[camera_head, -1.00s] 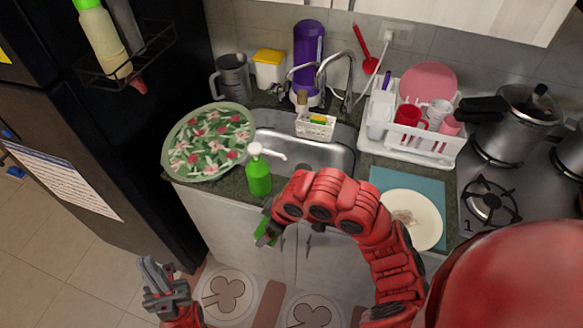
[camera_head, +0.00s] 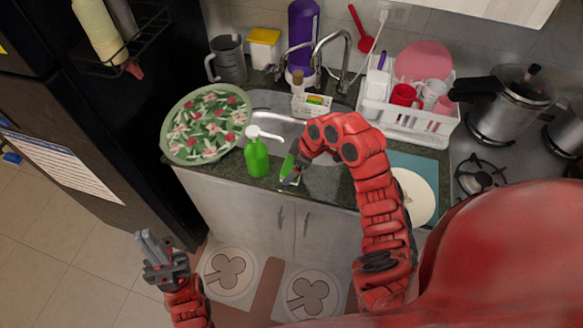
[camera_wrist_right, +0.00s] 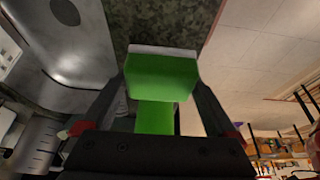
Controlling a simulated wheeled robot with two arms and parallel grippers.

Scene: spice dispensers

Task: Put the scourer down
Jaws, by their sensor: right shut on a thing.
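The green scourer (camera_head: 288,166) is in my right gripper (camera_head: 291,175), at the counter's front edge by the sink, just right of the green soap bottle. In the right wrist view the scourer (camera_wrist_right: 160,76) is a green block with a pale edge, gripped between the two fingers. Speckled counter shows beyond it; I cannot tell whether it touches the counter. My left gripper (camera_head: 160,256) hangs low at the left over the floor, away from the counter; its finger gap is unclear.
The soap bottle (camera_head: 256,156) stands close by. A floral round tray (camera_head: 180,152) is to its left. The sink (camera_head: 275,102) with its faucet (camera_head: 317,62) and a small white caddy (camera_head: 309,111) is behind. A dish rack (camera_head: 395,128) and a plate (camera_head: 420,195) are at right.

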